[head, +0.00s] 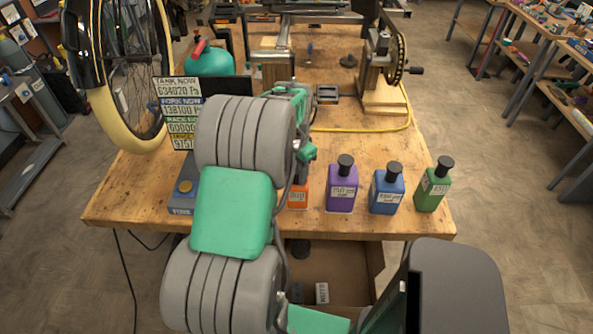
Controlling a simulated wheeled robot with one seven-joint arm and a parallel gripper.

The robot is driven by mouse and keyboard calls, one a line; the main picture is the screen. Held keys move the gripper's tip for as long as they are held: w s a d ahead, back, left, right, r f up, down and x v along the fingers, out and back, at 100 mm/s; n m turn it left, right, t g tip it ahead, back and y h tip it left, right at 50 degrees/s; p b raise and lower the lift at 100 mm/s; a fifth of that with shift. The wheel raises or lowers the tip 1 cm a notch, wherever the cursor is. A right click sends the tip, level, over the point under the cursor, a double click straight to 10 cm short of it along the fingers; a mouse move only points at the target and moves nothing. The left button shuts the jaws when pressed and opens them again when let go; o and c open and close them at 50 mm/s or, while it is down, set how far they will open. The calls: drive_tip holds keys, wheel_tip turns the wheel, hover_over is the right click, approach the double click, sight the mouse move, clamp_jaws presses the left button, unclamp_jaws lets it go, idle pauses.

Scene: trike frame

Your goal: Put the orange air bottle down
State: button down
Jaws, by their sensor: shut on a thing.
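The orange air bottle (298,195) shows only in part, in line with the other bottles near the front edge of the wooden bench. My arm hides its left side and top. My gripper (304,156) is at the top of the orange bottle, shut on it; its fingertips are mostly hidden. I cannot tell whether the bottle's base touches the bench top.
Purple (341,190), blue (386,190) and green (432,188) bottles stand to the right. A grey fork device (183,195) and a sign with readouts (178,110) are to the left. An open box (345,262) is below the front edge.

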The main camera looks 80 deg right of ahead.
drive_tip(key=shift+f, duration=0.2)
drive_tip(key=c, duration=0.8)
unclamp_jaws()
wheel_tip(320, 180, up, 12)
drive_tip(key=b, duration=0.1)
drive_tip(key=w+a+r+n+h, duration=0.1)
drive_tip(key=w+a+r+n, duration=0.1)
drive_tip(key=w+a+n, duration=0.55)
drive_tip(key=w+a+r+n, duration=0.1)
drive_tip(key=w+a+n, duration=0.2)
drive_tip(key=w+a, duration=0.85)
drive_tip(key=w+a+f+n+t, duration=0.1)
drive_tip(key=a+n, duration=0.3)
drive_tip(key=a, duration=0.5)
drive_tip(key=w+a+f+n+t, duration=0.1)
drive_tip(key=a+n, duration=0.4)
drive_tip(key=a, duration=0.5)
drive_tip(key=w+a+f+n+t+y, duration=0.1)
drive_tip(key=w+a+n, duration=0.2)
drive_tip(key=a, duration=0.6)
drive_tip(key=shift+a+n+t, duration=0.15)
drive_tip(key=shift+n+t, duration=0.15)
drive_tip(key=shift+n, duration=0.85)
